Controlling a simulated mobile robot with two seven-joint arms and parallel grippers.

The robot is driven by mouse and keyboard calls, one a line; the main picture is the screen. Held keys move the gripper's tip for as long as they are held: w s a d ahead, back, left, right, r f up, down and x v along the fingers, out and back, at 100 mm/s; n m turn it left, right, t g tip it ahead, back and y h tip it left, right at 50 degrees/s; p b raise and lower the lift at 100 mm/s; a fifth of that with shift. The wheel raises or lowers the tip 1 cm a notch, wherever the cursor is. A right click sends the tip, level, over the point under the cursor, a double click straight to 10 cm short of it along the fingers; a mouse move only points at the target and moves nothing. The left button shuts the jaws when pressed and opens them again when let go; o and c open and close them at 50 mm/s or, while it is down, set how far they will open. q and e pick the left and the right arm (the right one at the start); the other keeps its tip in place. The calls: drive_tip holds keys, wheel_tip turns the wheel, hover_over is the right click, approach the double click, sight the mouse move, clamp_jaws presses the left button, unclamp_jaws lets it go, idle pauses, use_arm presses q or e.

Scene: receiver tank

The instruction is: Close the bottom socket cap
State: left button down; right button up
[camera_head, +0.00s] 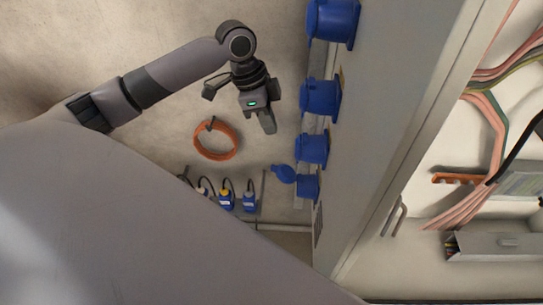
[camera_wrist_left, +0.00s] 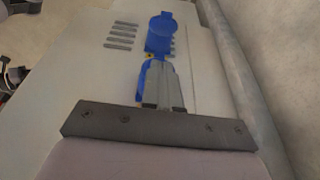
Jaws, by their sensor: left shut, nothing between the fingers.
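Several blue sockets run in a column along the side of a grey cabinet. The bottom socket (camera_head: 308,187) has its round blue cap (camera_head: 284,173) swung out to the left, open. My left gripper (camera_head: 268,126) is left of the sockets, apart from the cap and above it in the picture. Its fingers are shut and empty. In the left wrist view the shut fingers (camera_wrist_left: 162,70) cover part of a blue socket, and another blue socket (camera_wrist_left: 160,36) shows beyond them; I cannot tell which ones these are. My right gripper is in neither view.
The grey cabinet (camera_head: 384,110) stands right of the gripper, with an open wired interior at far right. An orange cable coil (camera_head: 216,154) hangs on the wall. Blue-and-white plugs (camera_head: 226,199) sit below it. A vertical pipe (camera_wrist_left: 240,75) shows in the wrist view.

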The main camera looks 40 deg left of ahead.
use_arm(q)
hover_over(275, 168)
drive_tip(key=x, duration=0.6)
drive_tip(key=s+a+x, duration=0.1)
drive_tip(key=x, duration=0.2)
drive_tip(key=shift+a+f, duration=0.15)
drive_tip(key=shift+f, duration=0.05)
drive_tip(key=shift+s+a+f, duration=0.15)
drive_tip(key=shift+a+f, duration=0.15)
drive_tip(key=shift+f, duration=0.25)
drive_tip(key=shift+s+a+f, duration=0.15)
drive_tip(key=shift+a+f, duration=0.15)
drive_tip(key=shift+f, duration=0.25)
drive_tip(key=shift+s+a+f, duration=0.15)
drive_tip(key=shift+a+f, duration=0.1)
drive_tip(key=shift+f, duration=0.4)
drive_tip(key=shift+s+a+f+t+h, duration=0.2)
drive_tip(key=shift+t+h, duration=0.1)
drive_tip(key=shift+h, duration=0.3)
